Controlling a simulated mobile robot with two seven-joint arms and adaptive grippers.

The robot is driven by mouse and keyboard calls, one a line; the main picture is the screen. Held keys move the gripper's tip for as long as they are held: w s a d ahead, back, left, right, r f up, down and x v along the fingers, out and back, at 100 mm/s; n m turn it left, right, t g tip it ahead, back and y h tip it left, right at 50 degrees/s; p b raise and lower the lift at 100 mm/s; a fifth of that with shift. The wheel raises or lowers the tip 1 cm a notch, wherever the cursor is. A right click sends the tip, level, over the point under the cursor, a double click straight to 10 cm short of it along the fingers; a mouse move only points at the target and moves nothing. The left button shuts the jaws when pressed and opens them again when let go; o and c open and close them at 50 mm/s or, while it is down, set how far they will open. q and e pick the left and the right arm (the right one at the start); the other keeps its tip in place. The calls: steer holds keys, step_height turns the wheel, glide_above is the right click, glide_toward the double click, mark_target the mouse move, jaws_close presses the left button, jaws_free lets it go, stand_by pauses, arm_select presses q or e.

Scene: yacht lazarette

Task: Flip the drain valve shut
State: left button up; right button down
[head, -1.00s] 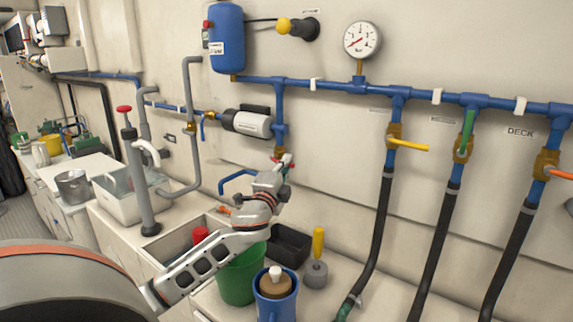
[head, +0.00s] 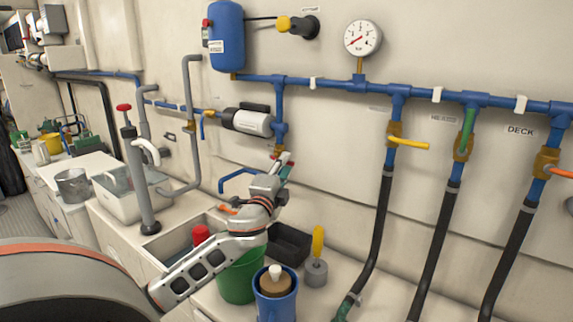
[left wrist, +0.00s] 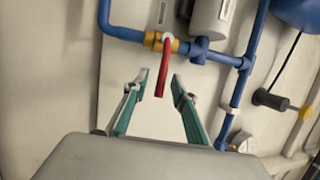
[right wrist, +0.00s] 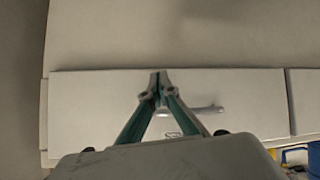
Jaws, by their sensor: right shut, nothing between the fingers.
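A valve with a red lever (left wrist: 163,68) sits on a brass fitting (left wrist: 155,41) in the blue pipe, below the pump. I take it for the drain valve; no label on it is readable. My left gripper (left wrist: 160,78) is open, with the lever's free end between its spread green fingers. I see no clear contact. In the head view the left gripper (head: 284,168) is raised to this valve and hides most of it. My right gripper (right wrist: 158,86) is shut and empty in the right wrist view, in front of a pale drawer front (right wrist: 90,105).
Valves with yellow (head: 410,143), green (head: 466,135) and orange (head: 562,174) levers feed black hoses to the right. Below my left arm stand a green bucket (head: 238,283), a blue bucket (head: 276,308) and a black bin (head: 290,245). The pump (head: 247,121) is close above left.

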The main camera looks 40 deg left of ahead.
arm_select(q)
steer(key=v, duration=1)
steer(key=shift+s, duration=0.1)
